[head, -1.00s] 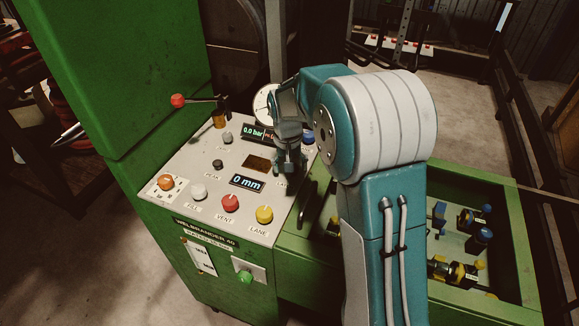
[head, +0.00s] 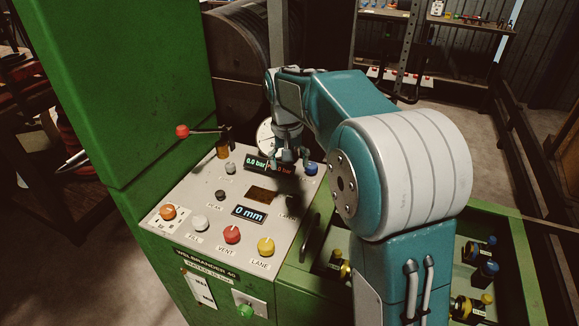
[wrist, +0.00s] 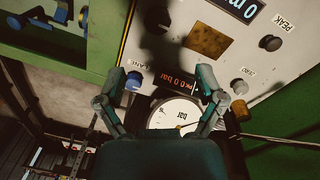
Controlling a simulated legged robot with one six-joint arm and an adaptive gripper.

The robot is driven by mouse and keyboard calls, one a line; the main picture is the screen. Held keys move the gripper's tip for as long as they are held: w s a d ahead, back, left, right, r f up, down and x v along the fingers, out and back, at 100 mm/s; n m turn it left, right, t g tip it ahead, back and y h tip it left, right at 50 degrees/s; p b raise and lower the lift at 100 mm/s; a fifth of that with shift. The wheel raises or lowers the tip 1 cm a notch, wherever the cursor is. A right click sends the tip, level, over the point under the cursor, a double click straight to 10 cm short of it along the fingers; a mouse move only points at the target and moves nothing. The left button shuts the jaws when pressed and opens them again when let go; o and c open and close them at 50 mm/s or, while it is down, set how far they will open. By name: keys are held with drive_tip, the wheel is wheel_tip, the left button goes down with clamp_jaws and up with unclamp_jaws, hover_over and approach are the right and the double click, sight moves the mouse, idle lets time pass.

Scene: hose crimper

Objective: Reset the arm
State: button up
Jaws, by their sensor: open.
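My gripper (head: 288,157) is above the back edge of the control panel (head: 190,238), in front of the round gauge (head: 265,136). In the wrist view my gripper (wrist: 169,84) is open, its two fingers apart with nothing between them. The white gauge dial (wrist: 174,113) and the red pressure display (wrist: 178,84) show between and beyond the fingers. The blue knob (wrist: 134,81) is close beside one finger. The arm hides part of the panel's right side and the machine behind it.
A tall green cabinet (head: 120,90) stands at left. A green tray (head: 516,250) with several fittings lies at right.

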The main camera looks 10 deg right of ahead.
drive_tip(key=s+r+n+t, duration=0.1)
drive_tip(key=s+r+t, duration=0.35)
drive_tip(key=s, duration=1.05)
drive_tip(key=s+f+n+t, duration=0.1)
drive_tip(key=s, duration=1.1)
drive_tip(key=shift+s+d+f+y, duration=0.2)
drive_tip(key=shift+s+d+y, duration=0.1)
drive_tip(key=shift+s+d, duration=0.15)
drive_tip(key=shift+w, duration=0.1)
idle(0.6)
